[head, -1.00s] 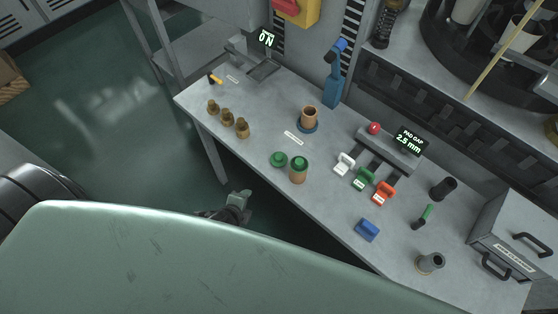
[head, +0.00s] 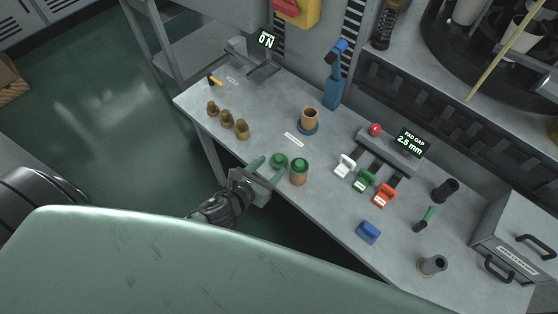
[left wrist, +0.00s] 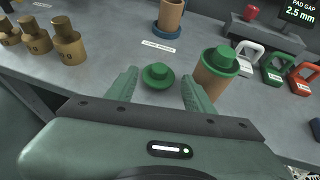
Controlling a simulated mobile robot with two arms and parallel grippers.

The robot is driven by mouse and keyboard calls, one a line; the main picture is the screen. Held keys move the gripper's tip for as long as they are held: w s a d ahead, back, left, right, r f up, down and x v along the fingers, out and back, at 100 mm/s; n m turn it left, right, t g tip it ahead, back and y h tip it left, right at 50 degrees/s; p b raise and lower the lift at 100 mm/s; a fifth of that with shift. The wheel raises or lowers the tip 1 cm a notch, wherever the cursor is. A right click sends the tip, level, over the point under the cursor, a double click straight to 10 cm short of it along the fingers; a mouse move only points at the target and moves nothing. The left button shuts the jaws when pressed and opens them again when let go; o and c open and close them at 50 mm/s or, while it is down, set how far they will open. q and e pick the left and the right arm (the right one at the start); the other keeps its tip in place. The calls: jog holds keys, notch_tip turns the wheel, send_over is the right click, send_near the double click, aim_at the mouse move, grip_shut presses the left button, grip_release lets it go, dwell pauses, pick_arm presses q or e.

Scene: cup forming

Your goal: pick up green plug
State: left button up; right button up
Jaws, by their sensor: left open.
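The green plug (head: 278,160) stands on the grey table near its front edge. It also shows in the left wrist view (left wrist: 157,76), a round stepped plug with a small knob on top. My left gripper (head: 268,167) is open, with one finger on each side of the plug; in the left wrist view the fingertips (left wrist: 158,80) flank it, with a gap on both sides. Whether a finger touches it cannot be told. A second green plug sits in the top of a tan cup (head: 299,174), just right of my right-hand finger. My right gripper is not in view.
Several brass weights (head: 228,122) stand left of the plug. A tan cup on a blue base (head: 309,118) stands behind. White, green and red handled blocks (head: 364,181) and a blue block (head: 368,232) lie to the right. The table between weights and blue base is mostly clear.

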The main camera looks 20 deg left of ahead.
aim_at(278, 159)
pick_arm(q)
jog(key=x, duration=0.6)
jog(key=c, duration=1)
jog(key=shift+r, duration=0.1)
